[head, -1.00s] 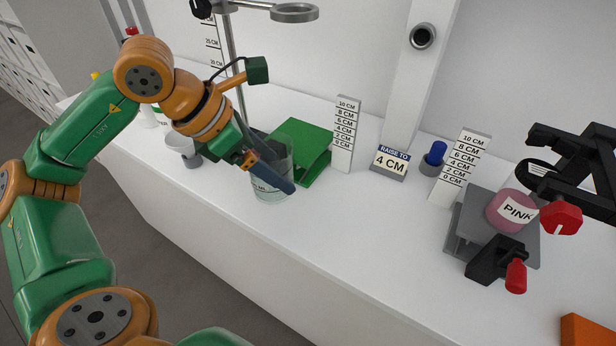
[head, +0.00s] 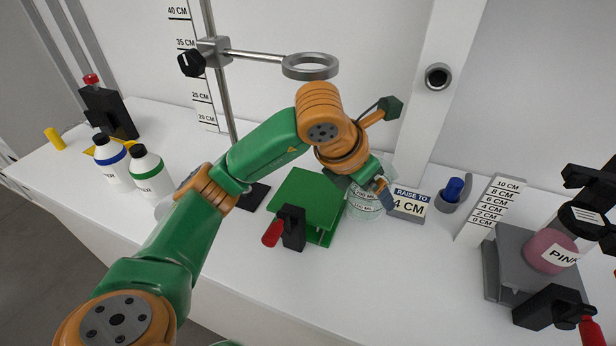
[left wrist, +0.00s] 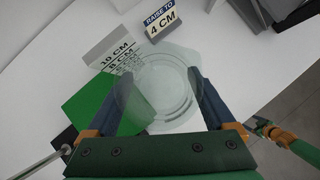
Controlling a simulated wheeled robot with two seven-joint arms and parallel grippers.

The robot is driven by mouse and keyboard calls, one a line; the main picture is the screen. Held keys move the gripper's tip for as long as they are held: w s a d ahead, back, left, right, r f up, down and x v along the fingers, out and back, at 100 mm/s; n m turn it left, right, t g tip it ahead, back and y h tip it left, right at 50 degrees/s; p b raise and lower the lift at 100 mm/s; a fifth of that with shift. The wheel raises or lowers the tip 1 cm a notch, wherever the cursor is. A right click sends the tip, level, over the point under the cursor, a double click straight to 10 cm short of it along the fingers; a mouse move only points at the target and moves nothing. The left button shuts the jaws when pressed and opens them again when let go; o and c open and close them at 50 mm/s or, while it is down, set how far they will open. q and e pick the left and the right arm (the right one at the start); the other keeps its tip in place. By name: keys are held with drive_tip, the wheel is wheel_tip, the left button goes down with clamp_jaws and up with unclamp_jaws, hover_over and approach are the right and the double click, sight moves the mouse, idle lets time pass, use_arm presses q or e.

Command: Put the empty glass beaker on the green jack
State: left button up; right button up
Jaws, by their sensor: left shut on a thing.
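My left gripper (head: 378,192) is shut on the clear glass beaker (head: 362,206), which is empty and roughly upright. In the left wrist view the beaker (left wrist: 165,88) stands between the two dark fingers of the gripper (left wrist: 170,105). The green jack (head: 302,192) is on the white bench, just left of the beaker in the head view. Its flat green top (left wrist: 92,106) also shows in the left wrist view, partly behind the beaker's glass. I cannot tell how high the beaker is above the bench.
A black knob with a red handle (head: 272,233) is at the jack's front. A "raise to 4 cm" sign (head: 409,204) stands close right of the beaker. A grey jack (head: 505,270) holds a pink jar (head: 549,250). A ring stand (head: 224,90) rises behind my arm.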

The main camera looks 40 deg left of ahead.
use_arm(q)
drive_tip(key=s+a, duration=0.1)
drive_tip(key=a, duration=0.3)
drive_tip(key=s+a+p, duration=0.1)
drive_tip(key=a, duration=0.2)
drive_tip(key=s+a, duration=0.1)
drive_tip(key=a, duration=0.3)
drive_tip(key=shift+a, duration=0.3)
drive_tip(key=shift+a+f, duration=0.1)
drive_tip(key=shift+f, duration=0.35)
wheel_tip(320, 180, down, 3)
drive_tip(key=shift+w+r+p, duration=0.1)
drive_tip(key=shift+p, duration=0.2)
drive_tip(key=o, duration=1.2)
drive_tip(key=shift+c, duration=0.2)
drive_tip(key=shift+r, duration=0.1)
drive_tip(key=v, duration=1.2)
drive_tip(key=shift+b, duration=0.35)
